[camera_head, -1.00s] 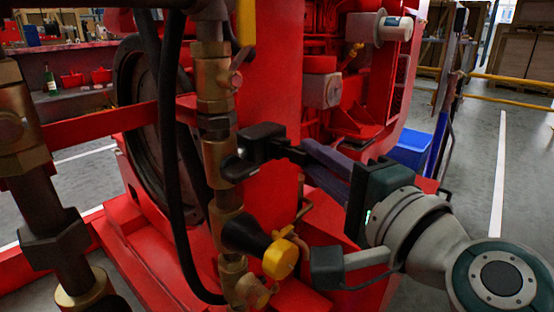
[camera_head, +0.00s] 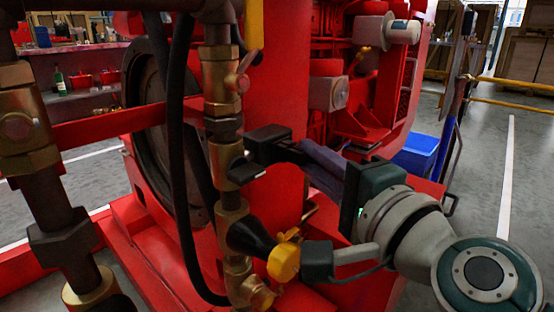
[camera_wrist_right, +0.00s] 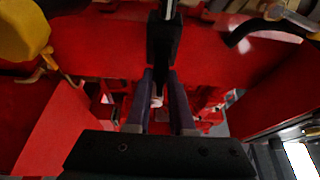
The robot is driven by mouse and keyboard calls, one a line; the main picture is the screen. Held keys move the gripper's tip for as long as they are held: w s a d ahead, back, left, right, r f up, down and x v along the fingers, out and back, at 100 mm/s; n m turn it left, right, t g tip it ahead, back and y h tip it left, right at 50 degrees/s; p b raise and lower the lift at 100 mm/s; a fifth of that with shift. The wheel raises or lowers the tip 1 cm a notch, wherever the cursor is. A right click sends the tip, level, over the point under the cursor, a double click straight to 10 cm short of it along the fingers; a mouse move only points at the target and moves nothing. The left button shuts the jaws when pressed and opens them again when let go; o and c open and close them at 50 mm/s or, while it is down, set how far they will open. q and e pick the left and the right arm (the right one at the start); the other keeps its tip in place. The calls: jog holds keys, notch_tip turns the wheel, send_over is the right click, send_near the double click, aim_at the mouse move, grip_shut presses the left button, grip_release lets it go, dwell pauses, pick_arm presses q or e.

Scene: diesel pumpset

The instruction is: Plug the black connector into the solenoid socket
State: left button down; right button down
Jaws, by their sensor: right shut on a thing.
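My right gripper (camera_head: 298,150) has its purple-grey fingers shut on the black connector (camera_head: 267,144), which sticks out from the fingertips towards the brass pipe. The connector also shows in the right wrist view (camera_wrist_right: 163,45), between the fingers (camera_wrist_right: 160,75). In the head view it overlaps the right side of the brass pipe fitting (camera_head: 226,165); whether it touches is unclear. A small dark piece (camera_head: 247,173) shows just below it, and I cannot tell if this is part of the connector or of the socket. I cannot clearly make out the solenoid socket. My left gripper is not in view.
A black cone with a yellow cap (camera_head: 283,261) juts from the pipe below the connector. A black hose (camera_head: 178,130) hangs left of the pipe. The red pumpset (camera_head: 275,80) stands close behind. A blue bin (camera_head: 416,155) and open floor lie to the right.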

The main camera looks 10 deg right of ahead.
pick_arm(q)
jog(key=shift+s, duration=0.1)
pick_arm(e)
jog(key=shift+a, duration=0.15)
jog(key=c, duration=1.2)
grip_release()
jog(key=shift+o, duration=1.4)
jog(key=shift+w+a, duration=0.15)
jog(key=shift+w, duration=0.1)
jog(key=shift+o, duration=1.1)
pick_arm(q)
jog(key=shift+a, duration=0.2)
pick_arm(e)
jog(key=shift+s, duration=0.1)
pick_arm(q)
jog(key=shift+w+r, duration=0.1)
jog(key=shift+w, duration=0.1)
pick_arm(e)
jog(key=shift+s, duration=0.1)
jog(key=shift+s+d, duration=0.2)
jog(key=shift+s, duration=0.1)
pick_arm(q)
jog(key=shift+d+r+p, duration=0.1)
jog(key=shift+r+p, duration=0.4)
jog(key=shift+p, duration=0.05)
pick_arm(e)
jog(key=v, duration=0.9)
